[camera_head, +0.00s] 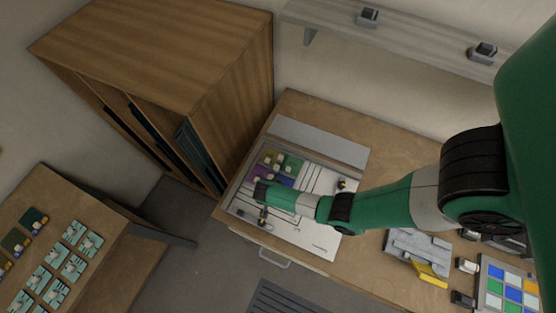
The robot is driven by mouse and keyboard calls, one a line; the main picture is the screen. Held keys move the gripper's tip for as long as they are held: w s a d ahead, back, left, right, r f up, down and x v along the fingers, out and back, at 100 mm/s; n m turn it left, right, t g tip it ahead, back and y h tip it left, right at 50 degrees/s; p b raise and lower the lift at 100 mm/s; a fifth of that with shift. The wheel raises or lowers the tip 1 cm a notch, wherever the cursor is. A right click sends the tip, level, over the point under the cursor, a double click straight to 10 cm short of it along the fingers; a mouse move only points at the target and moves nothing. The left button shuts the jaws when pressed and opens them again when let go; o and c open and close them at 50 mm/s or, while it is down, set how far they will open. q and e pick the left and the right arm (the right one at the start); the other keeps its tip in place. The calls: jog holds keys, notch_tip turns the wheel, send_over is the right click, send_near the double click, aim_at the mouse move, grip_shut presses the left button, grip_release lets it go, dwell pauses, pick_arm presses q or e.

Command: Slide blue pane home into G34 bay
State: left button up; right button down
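My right arm comes in from the right, and its gripper (263,214) is over the left part of a white sheet with black lines (317,238) on the wooden workbench. The gripper is small and dark here, and I cannot tell whether it is open, shut or holding something. Green, yellow and purple pieces (291,163) lie on the sheet just beyond the wrist. I cannot pick out the blue pane with certainty, and no G34 label is readable. My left gripper is not in view.
A tall wooden cabinet (165,50) with dark upright panels in its openings (198,152) stands left of the bench. A lower table (95,215) holds several small tiles. A colour chart (512,292) and grey blocks (415,246) lie at the right. A shelf (400,33) is on the wall.

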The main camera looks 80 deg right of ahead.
jog(key=shift+w+d+p, duration=0.1)
jog(key=shift+w+p, duration=0.05)
jog(key=shift+p, duration=0.3)
dwell(0.5)
jog(key=c, duration=0.6)
grip_release()
jog(key=shift+d, duration=0.1)
notch_tip(320, 180, up, 7)
jog(key=p, duration=0.7)
jog(key=shift+r+p, duration=0.1)
jog(key=shift+p, duration=0.25)
